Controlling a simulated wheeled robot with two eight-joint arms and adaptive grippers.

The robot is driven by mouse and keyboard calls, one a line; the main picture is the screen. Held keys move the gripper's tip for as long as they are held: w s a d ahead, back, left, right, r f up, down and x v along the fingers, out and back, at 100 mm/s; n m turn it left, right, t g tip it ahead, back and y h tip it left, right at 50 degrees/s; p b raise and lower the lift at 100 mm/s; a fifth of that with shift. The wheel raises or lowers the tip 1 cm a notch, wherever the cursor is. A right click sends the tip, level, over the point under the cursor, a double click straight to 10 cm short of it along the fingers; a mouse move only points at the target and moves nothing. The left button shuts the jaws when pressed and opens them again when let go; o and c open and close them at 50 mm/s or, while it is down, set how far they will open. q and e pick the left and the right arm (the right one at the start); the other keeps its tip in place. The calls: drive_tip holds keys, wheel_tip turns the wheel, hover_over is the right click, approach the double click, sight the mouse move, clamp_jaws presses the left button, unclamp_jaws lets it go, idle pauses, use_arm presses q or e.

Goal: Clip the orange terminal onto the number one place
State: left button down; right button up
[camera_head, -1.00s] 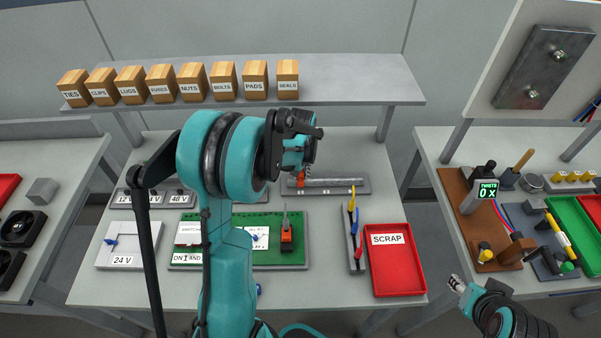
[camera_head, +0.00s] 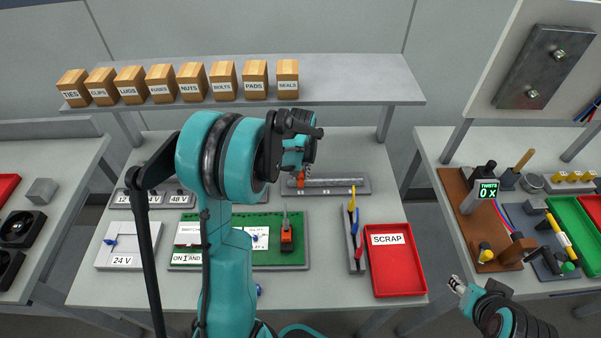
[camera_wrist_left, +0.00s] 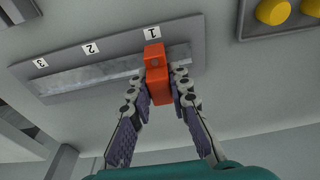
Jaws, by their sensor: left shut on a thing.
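The orange terminal (camera_wrist_left: 157,88) is between the two fingers of my left gripper (camera_wrist_left: 163,92), which is shut on it. Its far end is at the metal rail (camera_wrist_left: 95,80), just below the label 1 (camera_wrist_left: 152,32). It looks upright on or against the rail; I cannot tell whether it is clipped. In the head view the terminal (camera_head: 300,181) shows at the left end of the rail (camera_head: 338,183), below my left gripper (camera_head: 302,163). My right gripper (camera_head: 457,284) is far off at the lower right, too small to read its jaws.
Labels 2 (camera_wrist_left: 90,49) and 3 (camera_wrist_left: 42,63) mark bare rail. A green board (camera_head: 265,222) with an orange part (camera_head: 287,240) lies in front. A rack of coloured tools (camera_head: 354,230) and a red scrap tray (camera_head: 397,270) stand at right. A shelf (camera_head: 350,80) with labelled boxes is behind.

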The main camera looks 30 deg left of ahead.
sight(301, 179)
use_arm(q)
drive_tip(key=shift+f+b, duration=0.75)
drive_tip(key=shift+f, duration=0.15)
drive_tip(key=c, duration=1.3)
unclamp_jaws()
drive_tip(key=shift+c, duration=0.2)
drive_tip(key=shift+r, duration=0.1)
wheel_tip(301, 179, up, 12)
drive_tip(key=s, duration=0.1)
drive_tip(key=shift+s+d, duration=0.3)
drive_tip(key=shift+d, duration=0.15)
